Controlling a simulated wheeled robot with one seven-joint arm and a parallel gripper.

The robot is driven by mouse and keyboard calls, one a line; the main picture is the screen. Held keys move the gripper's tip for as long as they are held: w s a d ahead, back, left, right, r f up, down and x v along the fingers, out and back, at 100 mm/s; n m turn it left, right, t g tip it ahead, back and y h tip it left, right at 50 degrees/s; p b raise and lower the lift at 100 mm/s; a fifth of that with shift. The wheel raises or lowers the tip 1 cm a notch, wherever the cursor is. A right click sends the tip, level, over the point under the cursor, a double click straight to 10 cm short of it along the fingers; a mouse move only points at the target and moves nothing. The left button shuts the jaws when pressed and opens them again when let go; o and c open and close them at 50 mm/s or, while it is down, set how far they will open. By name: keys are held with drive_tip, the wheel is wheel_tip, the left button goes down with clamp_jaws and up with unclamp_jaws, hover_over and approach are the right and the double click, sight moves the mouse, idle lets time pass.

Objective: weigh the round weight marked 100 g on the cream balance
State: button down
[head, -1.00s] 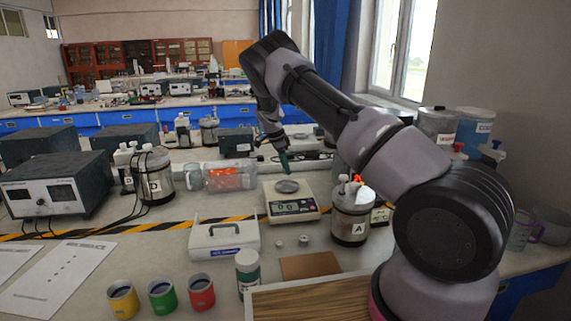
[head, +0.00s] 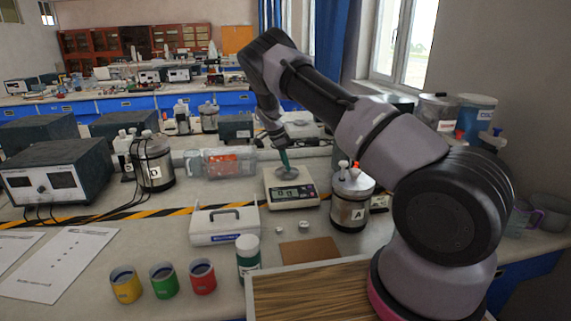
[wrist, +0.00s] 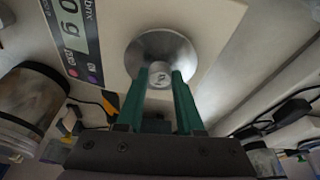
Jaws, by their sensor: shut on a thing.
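The cream balance (head: 304,201) stands mid-bench with a round metal pan (head: 293,176) and a lit display. In the wrist view its display (wrist: 72,30) ends in "0 g", partly cut off. My gripper (head: 286,170) points down at the pan. In the wrist view my gripper (wrist: 160,82) has its green fingers on either side of a small round metal weight (wrist: 160,74), shut on it. The weight is over the middle of the pan (wrist: 136,50); I cannot tell whether it touches. Its top mark is too blurred to read fully.
Two small weights (head: 279,230) (head: 304,226) lie in front of the balance. A canister marked A (head: 348,213) stands close on its right, a white handled case (head: 224,228) at front left. A brown mat (head: 310,250) lies in front.

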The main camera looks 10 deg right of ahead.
drive_tip(key=shift+f, duration=0.35)
idle(0.3)
drive_tip(key=shift+c, duration=2.3)
unclamp_jaws()
drive_tip(key=shift+o, duration=0.3)
drive_tip(key=shift+o, duration=1.3)
drive_tip(key=shift+r, duration=4)
